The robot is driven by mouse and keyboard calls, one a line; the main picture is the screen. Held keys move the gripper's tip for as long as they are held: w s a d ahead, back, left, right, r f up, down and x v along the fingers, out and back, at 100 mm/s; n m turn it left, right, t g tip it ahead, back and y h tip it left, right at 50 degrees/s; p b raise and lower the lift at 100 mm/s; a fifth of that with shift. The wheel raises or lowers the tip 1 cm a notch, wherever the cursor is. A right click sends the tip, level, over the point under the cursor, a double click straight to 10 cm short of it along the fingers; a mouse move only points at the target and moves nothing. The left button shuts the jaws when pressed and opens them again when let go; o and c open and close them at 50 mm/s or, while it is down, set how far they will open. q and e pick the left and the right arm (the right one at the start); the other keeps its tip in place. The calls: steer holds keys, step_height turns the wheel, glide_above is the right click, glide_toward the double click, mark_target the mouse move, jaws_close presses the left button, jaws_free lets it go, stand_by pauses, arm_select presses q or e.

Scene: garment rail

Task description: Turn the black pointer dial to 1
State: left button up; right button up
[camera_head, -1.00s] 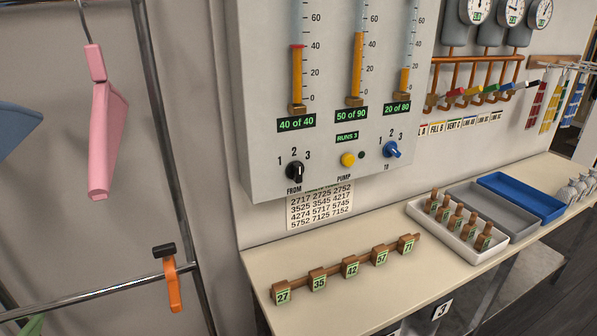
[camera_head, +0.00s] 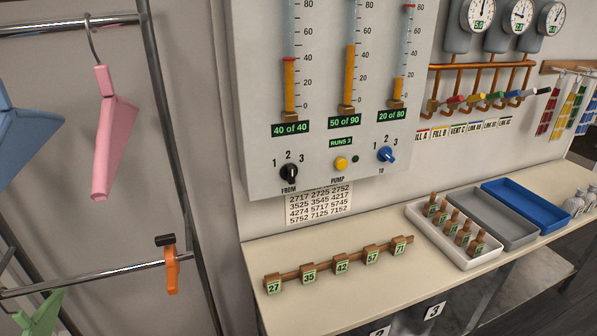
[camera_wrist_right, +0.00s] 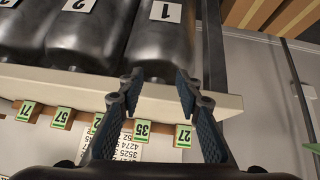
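The black pointer dial (camera_head: 289,174), labelled FROM, sits low on the left of the grey gauge panel (camera_head: 375,118), with 1, 2 and 3 around it. Its pointer looks roughly upright, near the 2. A blue dial (camera_head: 386,154) with its own 1, 2, 3 is to the right, and a yellow PUMP button (camera_head: 340,163) lies between them. In the right wrist view my right gripper (camera_wrist_right: 158,85) is open with nothing between its fingers; the black dial does not show there. Neither gripper shows in the head view.
Below the panel, a table (camera_head: 340,295) holds a wooden tag rail (camera_head: 337,268), a white tray (camera_head: 468,262) with brown pieces, a grey tray and a blue tray. Dark canisters (camera_wrist_right: 160,40) fill the top of the wrist view. A garment rail (camera_head: 168,130) stands left.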

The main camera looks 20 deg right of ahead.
steer(key=w+d+r+t, duration=0.1)
steer(key=w+r+t, duration=0.5)
steer(key=w+r, duration=1.15)
steer(key=t+y+p, duration=0.1)
steer(key=t, duration=0.3)
glide_toward(292, 173)
steer(key=w, duration=0.2)
steer(key=shift+m, duration=0.3)
steer(key=w+p, duration=0.2)
steer(key=w, duration=0.3)
steer(key=shift+w+r, duration=0.1)
steer(key=shift+w, duration=0.2)
steer(key=shift+w+a, duration=0.1)
steer(key=shift+w, duration=0.85)
jaws_close()
